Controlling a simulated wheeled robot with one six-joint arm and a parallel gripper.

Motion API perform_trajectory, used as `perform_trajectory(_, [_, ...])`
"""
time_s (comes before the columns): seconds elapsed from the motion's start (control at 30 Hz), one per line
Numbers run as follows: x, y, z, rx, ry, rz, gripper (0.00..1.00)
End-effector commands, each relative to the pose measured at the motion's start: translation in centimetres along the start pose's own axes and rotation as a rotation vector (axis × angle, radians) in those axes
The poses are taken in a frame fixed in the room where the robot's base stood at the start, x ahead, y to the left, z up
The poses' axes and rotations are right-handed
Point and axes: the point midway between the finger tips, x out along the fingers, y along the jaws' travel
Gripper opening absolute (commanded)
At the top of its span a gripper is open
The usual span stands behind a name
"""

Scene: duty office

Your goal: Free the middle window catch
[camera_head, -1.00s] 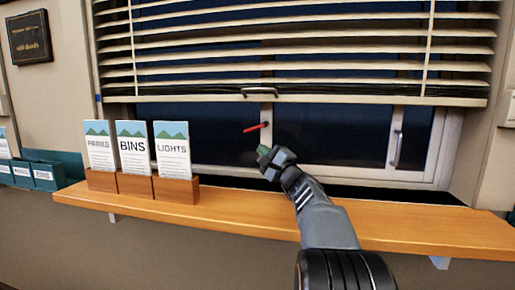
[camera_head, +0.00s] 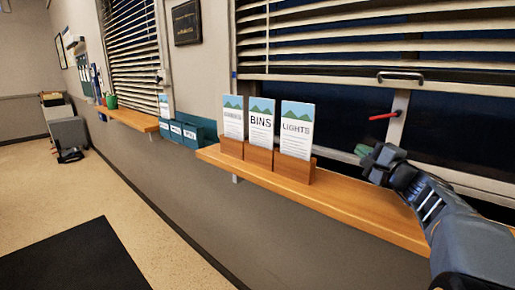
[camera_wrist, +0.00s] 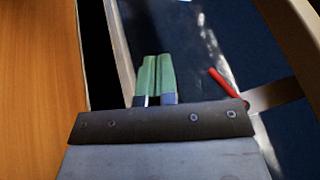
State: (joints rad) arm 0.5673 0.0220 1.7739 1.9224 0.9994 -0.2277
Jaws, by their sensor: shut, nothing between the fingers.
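The red window catch (camera_head: 384,116) is a thin lever on the pale upright of the window frame, just below the blind. It points left from the upright and tilts slightly. My gripper (camera_head: 367,152) is shut and empty, with its green fingertips below and a little left of the catch. In the wrist view the shut green fingers (camera_wrist: 156,76) are left of the red catch (camera_wrist: 228,85), with a visible gap between them. The catch's pivot end is partly behind my gripper's body there.
A wooden sill (camera_head: 350,199) runs under the window, holding leaflet stands such as the BINS one (camera_head: 260,127) left of my arm. The lowered blind (camera_head: 345,50) hangs above, with a dark handle (camera_head: 400,76) on its bottom rail. Open floor lies left, with a dark mat (camera_head: 80,265).

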Motion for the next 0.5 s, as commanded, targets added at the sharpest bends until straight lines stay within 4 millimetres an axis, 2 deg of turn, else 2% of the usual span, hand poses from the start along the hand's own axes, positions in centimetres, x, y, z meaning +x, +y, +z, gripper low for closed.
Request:
perform_trajectory(0.03, [0.7, -0.6, 3.5, -0.039, -0.057, 0.101, 0.0])
perform_trajectory(0.13, [0.2, 2.0, 9.4, -0.145, -0.172, 0.339, 0.0])
perform_trajectory(0.2, [-1.1, 3.7, 12.9, -0.235, -0.25, 0.5, 0.0])
perform_trajectory(0.33, [-5.0, 6.3, 18.0, -0.43, -0.393, 0.778, 0.0])
perform_trajectory(0.4, [-7.4, 7.3, 19.7, -0.545, -0.462, 0.909, 0.0])
perform_trajectory(0.5, [-10.9, 8.0, 21.1, -0.714, -0.547, 1.066, 0.0])
